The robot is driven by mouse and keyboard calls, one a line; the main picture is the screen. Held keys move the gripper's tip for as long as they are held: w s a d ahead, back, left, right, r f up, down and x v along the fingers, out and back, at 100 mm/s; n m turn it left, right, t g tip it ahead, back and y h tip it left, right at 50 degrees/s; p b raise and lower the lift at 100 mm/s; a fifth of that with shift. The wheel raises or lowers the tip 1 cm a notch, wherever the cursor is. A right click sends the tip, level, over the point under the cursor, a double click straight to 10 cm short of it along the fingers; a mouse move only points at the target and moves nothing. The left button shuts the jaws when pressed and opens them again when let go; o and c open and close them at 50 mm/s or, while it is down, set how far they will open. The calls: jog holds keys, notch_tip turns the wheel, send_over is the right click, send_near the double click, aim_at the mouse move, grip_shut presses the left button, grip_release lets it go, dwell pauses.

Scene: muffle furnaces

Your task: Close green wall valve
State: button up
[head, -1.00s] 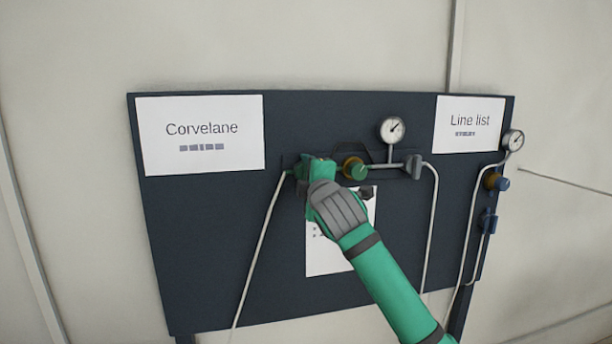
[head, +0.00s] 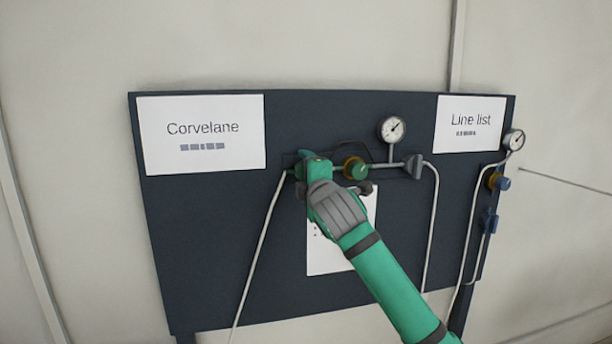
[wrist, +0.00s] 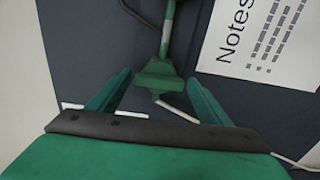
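The green wall valve (wrist: 158,82) shows in the wrist view as a green flared handle on a thin line against the dark panel. My gripper (wrist: 159,76) has its two green fingers apart, one on each side of the handle. Gaps show between the handle and both fingers, so it is not clamped. In the head view my gripper (head: 316,168) is at the left end of the panel's pipe row. There it largely hides the valve, and green on green makes the two hard to tell apart.
A brass regulator with a green knob (head: 357,168) sits close right of my gripper, below a gauge (head: 392,129). A grey valve (head: 414,166) is further right. Blue-handled fittings (head: 489,221) are at the panel's right edge. A notes sheet (wrist: 262,40) hangs beside the valve.

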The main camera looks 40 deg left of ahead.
jog(key=shift+d, duration=0.1)
jog(key=v, duration=1)
jog(key=shift+s+d, duration=0.25)
jog(key=shift+d, duration=0.15)
